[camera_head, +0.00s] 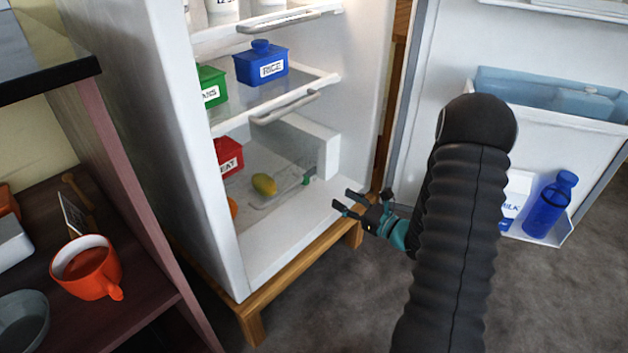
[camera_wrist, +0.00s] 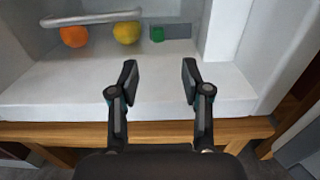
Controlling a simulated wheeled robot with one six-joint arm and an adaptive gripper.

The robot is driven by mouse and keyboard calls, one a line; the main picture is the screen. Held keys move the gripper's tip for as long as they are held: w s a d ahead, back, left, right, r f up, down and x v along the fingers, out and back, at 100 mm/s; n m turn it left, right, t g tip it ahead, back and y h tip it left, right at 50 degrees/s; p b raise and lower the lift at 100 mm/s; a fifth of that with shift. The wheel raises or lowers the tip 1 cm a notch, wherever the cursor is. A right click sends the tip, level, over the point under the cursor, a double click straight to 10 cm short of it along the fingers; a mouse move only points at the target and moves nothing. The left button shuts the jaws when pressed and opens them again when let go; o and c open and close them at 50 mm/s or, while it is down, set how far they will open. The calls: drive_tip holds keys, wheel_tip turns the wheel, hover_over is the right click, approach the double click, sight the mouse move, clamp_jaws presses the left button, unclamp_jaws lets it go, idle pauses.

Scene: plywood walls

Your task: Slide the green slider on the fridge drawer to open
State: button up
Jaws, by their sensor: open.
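The small green slider (camera_head: 307,180) sits low inside the open fridge, at the right end of a pale strip on the bottom compartment's floor. In the wrist view the green slider (camera_wrist: 157,33) shows at the top, beyond the fingertips and roughly between them. My gripper (camera_head: 344,200) is open and empty, in front of the fridge's lower front edge. In the wrist view my gripper (camera_wrist: 159,75) has its two fingers apart, pointing into the fridge, and does not touch the slider. I cannot make out the drawer's outline clearly.
A yellow fruit (camera_head: 264,184) lies left of the slider, and an orange (camera_wrist: 74,36) farther left. A red box (camera_head: 230,156) stands behind. A metal handle bar (camera_head: 285,107) hangs above. The open fridge door (camera_head: 440,75) is at right. The fridge stands on a wooden base (camera_head: 300,262).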

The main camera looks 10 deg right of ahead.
sight(308, 179)
drive_tip(key=x, duration=1.3)
drive_tip(key=shift+s+a+b, duration=0.1)
drive_tip(key=shift+b, duration=0.2)
